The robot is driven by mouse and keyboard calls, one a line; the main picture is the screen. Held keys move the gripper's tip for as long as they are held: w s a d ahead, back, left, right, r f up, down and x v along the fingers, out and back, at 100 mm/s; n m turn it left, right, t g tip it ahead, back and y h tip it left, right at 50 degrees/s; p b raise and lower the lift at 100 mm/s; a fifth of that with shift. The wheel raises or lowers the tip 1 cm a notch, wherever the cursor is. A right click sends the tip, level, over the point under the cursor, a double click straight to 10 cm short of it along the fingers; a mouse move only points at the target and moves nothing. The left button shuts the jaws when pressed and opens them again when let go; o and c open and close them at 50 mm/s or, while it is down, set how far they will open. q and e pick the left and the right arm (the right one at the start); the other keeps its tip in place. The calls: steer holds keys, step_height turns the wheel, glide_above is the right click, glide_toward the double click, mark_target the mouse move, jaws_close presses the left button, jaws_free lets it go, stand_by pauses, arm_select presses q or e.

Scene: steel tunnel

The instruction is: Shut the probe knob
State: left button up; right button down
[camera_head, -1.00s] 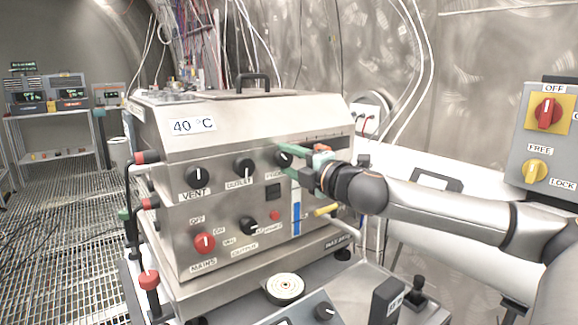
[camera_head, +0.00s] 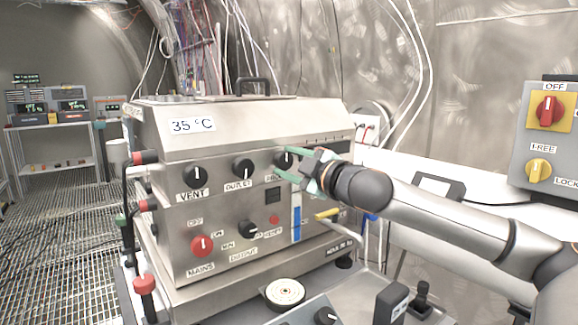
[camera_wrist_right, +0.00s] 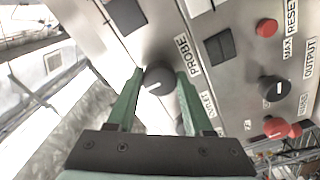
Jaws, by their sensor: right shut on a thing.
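The probe knob (camera_head: 282,160) is a round black knob at the right of the upper row on the steel box's front panel. Its label is partly hidden in the head view; the wrist view shows the word PROBE beside the knob (camera_wrist_right: 158,77). My right gripper (camera_head: 289,163) has its green fingers on either side of the knob, shut on it. The wrist view also shows the gripper (camera_wrist_right: 160,88) with a finger at each side of the knob. The knob's pointer is hard to make out. My left gripper is not in view.
The vent knob (camera_head: 196,175) and outlet knob (camera_head: 243,168) are to the left on the panel. Below are a red mains knob (camera_head: 202,245), another black knob (camera_head: 248,229) and a yellow handle (camera_head: 327,214). A grey switch box (camera_head: 545,140) is at the right.

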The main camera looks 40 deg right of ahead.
stand_by(0.5)
steer(key=shift+c, duration=1.4)
jaws_free()
steer(key=shift+s+f+b, duration=0.2)
steer(key=shift+s+b, duration=0.9)
steer(key=shift+b, duration=0.15)
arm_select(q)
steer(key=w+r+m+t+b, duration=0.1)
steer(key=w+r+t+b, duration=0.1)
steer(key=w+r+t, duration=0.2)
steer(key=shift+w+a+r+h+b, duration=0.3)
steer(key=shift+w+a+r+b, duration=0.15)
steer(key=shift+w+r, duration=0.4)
arm_select(e)
steer(key=s+a, duration=0.1)
steer(key=s, duration=0.9)
steer(key=shift+a+r, duration=0.2)
steer(key=shift+s, duration=0.1)
